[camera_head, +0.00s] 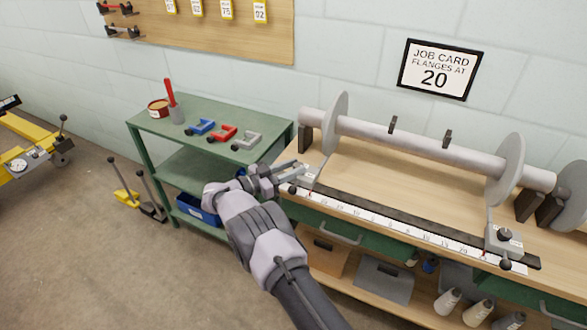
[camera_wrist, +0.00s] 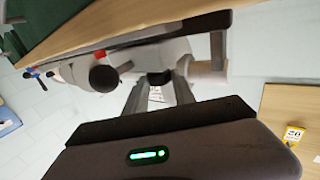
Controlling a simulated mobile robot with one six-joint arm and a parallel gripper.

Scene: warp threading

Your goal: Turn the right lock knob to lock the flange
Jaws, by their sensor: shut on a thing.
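The right lock knob (camera_head: 504,234) is a dark knob on the small grey carriage at the right of the ruler rail. The right flange (camera_head: 511,170), a grey disc, stands on the roller just behind it. My gripper (camera_head: 297,170) is far from it, at the left carriage (camera_head: 310,179) below the left flange (camera_head: 338,122). In the wrist view my gripper (camera_wrist: 160,82) has its fingers closed on a dark piece (camera_wrist: 159,77). It appears to be the left carriage's lock knob, but the fingers mostly hide it.
The ruler rail (camera_head: 400,222) runs along the front of the wooden bench (camera_head: 350,178). A green cart (camera_head: 190,138) with clamps stands at the left. Bottles (camera_head: 447,302) stand on the lower shelf. The job card (camera_head: 439,69) reads 20.

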